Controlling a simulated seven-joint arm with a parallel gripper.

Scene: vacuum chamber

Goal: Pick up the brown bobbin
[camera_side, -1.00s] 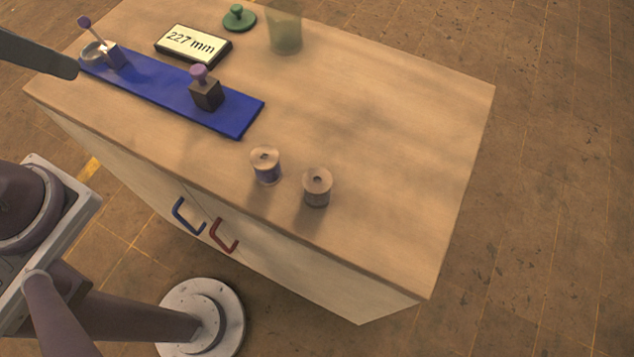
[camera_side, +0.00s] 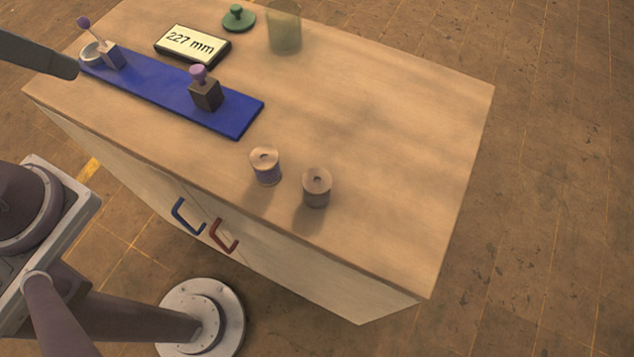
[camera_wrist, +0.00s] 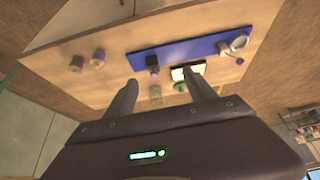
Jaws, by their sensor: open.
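The brown bobbin (camera_side: 317,188) stands upright on the wooden cabinet top, near its front edge and right of a second bobbin. It also shows in the wrist view (camera_wrist: 76,64), small and at the upper left. The second bobbin (camera_side: 267,170) has pale ends and blue-purple thread, and stands apart from the brown one; it is also in the wrist view (camera_wrist: 97,60). My gripper (camera_wrist: 161,80) is open in the wrist view, with nothing between its fingers, well away from both bobbins. The side view does not show its fingers.
A blue strip (camera_side: 150,88) on the cabinet top (camera_side: 390,130) carries a dark block (camera_side: 206,96) with a purple knob. Behind are a display reading 227 mm (camera_side: 192,44), a green knobbed piece (camera_side: 239,18) and a greenish translucent cup (camera_side: 285,30). The top's right side is clear.

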